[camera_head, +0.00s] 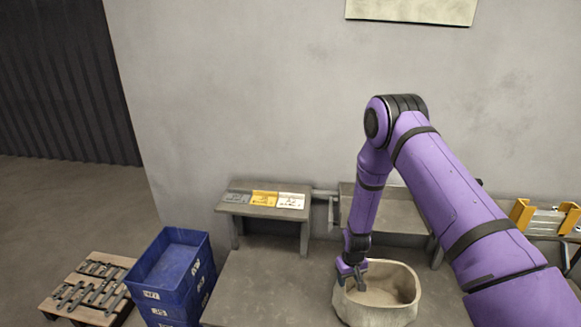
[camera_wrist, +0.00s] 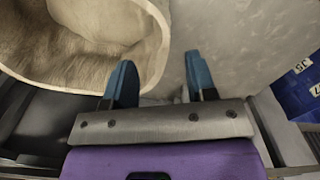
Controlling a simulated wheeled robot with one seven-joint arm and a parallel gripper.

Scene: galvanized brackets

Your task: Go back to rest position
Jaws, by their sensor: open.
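My gripper (camera_head: 352,279) hangs at the left rim of a beige, rounded bin (camera_head: 408,306) in the head view. Whether the finger touches the rim I cannot tell. The inside of the bin that shows looks empty. My purple arm reaches down from the right.
A blue crate stack (camera_head: 171,268) stands left, beside a wooden pallet with metal brackets (camera_head: 90,290). A small grey bench (camera_head: 240,209) with grey, yellow and white labels is against the wall. A grey shelf (camera_head: 400,217) is behind my arm. Orange-yellow parts (camera_head: 522,213) are at right.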

